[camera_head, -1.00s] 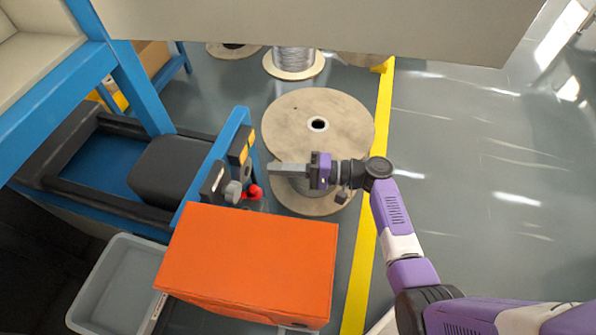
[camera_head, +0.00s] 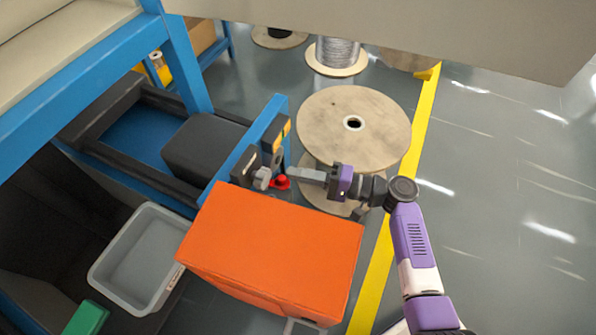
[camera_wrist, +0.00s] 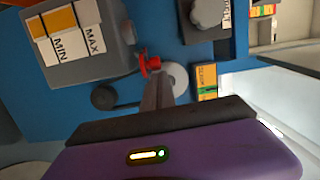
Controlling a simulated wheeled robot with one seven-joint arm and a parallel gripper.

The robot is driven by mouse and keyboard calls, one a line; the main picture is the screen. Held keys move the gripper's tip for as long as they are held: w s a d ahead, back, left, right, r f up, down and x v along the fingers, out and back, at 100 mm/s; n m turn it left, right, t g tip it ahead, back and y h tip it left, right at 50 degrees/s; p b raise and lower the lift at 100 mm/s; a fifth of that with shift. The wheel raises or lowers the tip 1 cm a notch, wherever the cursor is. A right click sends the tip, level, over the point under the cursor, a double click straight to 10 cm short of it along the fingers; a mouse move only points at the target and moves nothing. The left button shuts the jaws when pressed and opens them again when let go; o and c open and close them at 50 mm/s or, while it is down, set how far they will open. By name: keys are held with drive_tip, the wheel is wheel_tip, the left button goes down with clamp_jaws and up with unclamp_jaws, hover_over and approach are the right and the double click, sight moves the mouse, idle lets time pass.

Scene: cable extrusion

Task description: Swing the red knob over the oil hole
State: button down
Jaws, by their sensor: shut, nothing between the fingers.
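The red knob (camera_head: 281,182) sits low on the blue machine frame, behind the orange box in the head view. It also shows in the wrist view (camera_wrist: 150,64), in front of a light grey round disc (camera_wrist: 175,77). My gripper (camera_head: 291,173) is shut and empty, its fingertips right beside the knob. In the wrist view my gripper's fingers (camera_wrist: 158,82) point at the knob and overlap its lower edge; I cannot tell whether they touch. A black round part (camera_wrist: 104,97) is left of the fingers. I cannot make out which part is the oil hole.
A grey box marked MIN and MAX (camera_wrist: 80,45) and a grey dial (camera_wrist: 205,12) flank the knob. The orange box (camera_head: 270,250) stands in front. A large wooden spool (camera_head: 335,110) is behind. A grey bin (camera_head: 140,255) is at left. Open floor lies right.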

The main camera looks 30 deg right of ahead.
sight(282, 182)
drive_tip(key=shift+s, duration=0.2)
drive_tip(key=shift+s+a+r+p, duration=0.1)
drive_tip(key=shift+s+a+p, duration=0.35)
drive_tip(key=shift+s, duration=0.2)
drive_tip(key=shift+s+a+p, duration=0.35)
drive_tip(key=shift+s+p, duration=0.1)
drive_tip(key=shift+s, duration=0.15)
drive_tip(key=shift+s+a+p, duration=0.6)
drive_tip(key=shift+s+a, duration=0.4)
drive_tip(key=shift+a, duration=0.25)
